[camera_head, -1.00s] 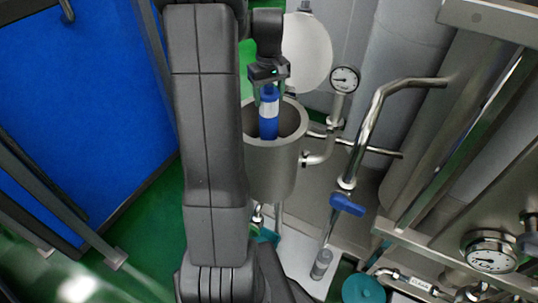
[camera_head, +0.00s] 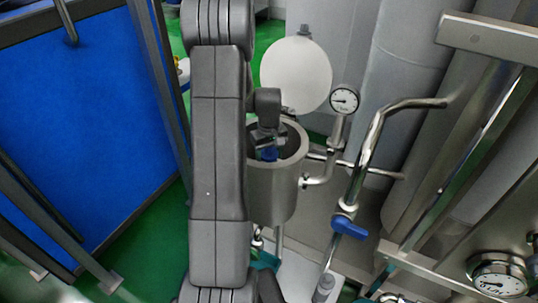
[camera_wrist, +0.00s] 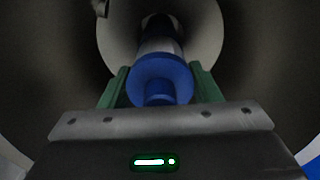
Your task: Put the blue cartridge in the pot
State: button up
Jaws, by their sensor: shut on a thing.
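The pot (camera_head: 279,190) is a grey metal cylinder with an open top, right of my arm in the head view. My gripper (camera_head: 268,146) is lowered into the pot's mouth, shut on the blue cartridge (camera_head: 269,154). Only a little blue of the cartridge shows there. In the wrist view the cartridge (camera_wrist: 160,80), blue with a white band, stands between the green fingers of my gripper (camera_wrist: 160,85). The pot's inner wall (camera_wrist: 55,70) surrounds it and a paler round floor (camera_wrist: 205,40) shows beyond. I cannot tell whether the cartridge touches the floor.
A round white lid (camera_head: 297,75) stands raised behind the pot. A pressure gauge (camera_head: 344,100) and steel pipes (camera_head: 372,135) with a blue-handled valve (camera_head: 347,228) are close on the right. A blue panel (camera_head: 90,140) is at the left.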

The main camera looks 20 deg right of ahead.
jog(key=shift+f, duration=0.1)
jog(key=o, duration=1.2)
notch_tip(320, 180, up, 12)
jog(key=shift+r+p, duration=0.2)
jog(key=shift+p, duration=0.3)
